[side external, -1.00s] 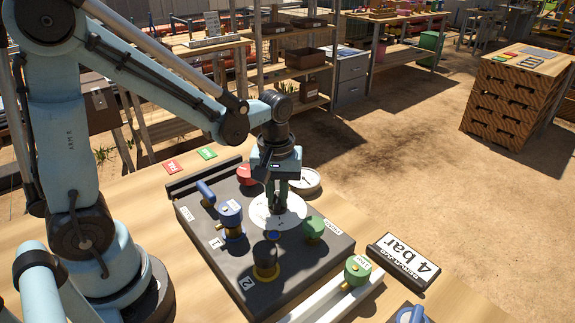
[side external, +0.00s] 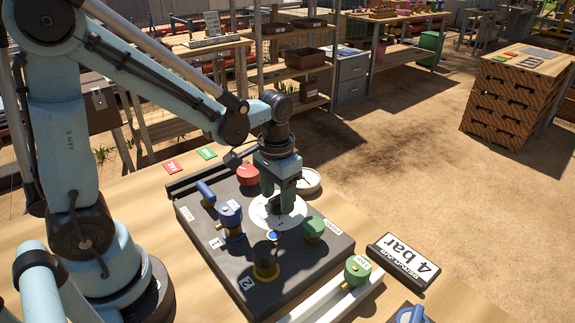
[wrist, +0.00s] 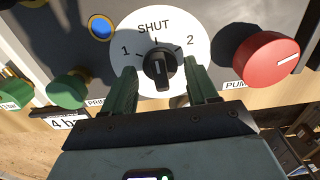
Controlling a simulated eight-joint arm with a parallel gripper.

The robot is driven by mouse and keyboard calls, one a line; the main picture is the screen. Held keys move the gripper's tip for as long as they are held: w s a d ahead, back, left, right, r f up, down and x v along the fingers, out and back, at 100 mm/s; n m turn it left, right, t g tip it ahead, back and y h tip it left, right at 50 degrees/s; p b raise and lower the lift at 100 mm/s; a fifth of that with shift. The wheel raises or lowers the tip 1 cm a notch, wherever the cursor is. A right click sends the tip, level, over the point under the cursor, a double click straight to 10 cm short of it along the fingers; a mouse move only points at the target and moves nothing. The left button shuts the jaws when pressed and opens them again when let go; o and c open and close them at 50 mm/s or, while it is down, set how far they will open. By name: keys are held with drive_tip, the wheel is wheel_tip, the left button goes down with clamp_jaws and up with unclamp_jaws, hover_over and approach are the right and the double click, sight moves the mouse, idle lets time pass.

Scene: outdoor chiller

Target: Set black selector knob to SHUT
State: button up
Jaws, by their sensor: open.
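The black selector knob (wrist: 160,66) sits in the middle of a round white dial (wrist: 180,28) marked 1, SHUT and 2 in the wrist view. The white line on the knob points up, roughly at the SHUT tick between 1 and 2. My gripper (wrist: 161,76) is open, with one green finger on each side of the knob. Gaps show between fingers and knob, so I see no grip on it. In the side external view my gripper (side external: 278,204) hangs over the white dial (side external: 262,220) on the dark panel; its fingers largely hide the knob there.
A red knob (side external: 248,174) and a gauge (side external: 308,180) stand close behind the dial. A blue valve (side external: 230,217), a black knob on a yellow base (side external: 266,258) and a green knob (side external: 313,229) are around it. A "4 bar" sign (side external: 403,262) lies right.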

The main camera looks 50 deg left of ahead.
drive_tip(key=shift+o, duration=1)
drive_tip(key=shift+r, duration=3.5)
drive_tip(key=shift+r, duration=0.1)
wheel_tip(320, 180, up, 12)
drive_tip(key=t, duration=0.7)
approach(277, 197)
drive_tip(key=shift+w+r, duration=0.8)
drive_tip(key=shift+w, duration=0.05)
drive_tip(key=shift+c, duration=0.3)
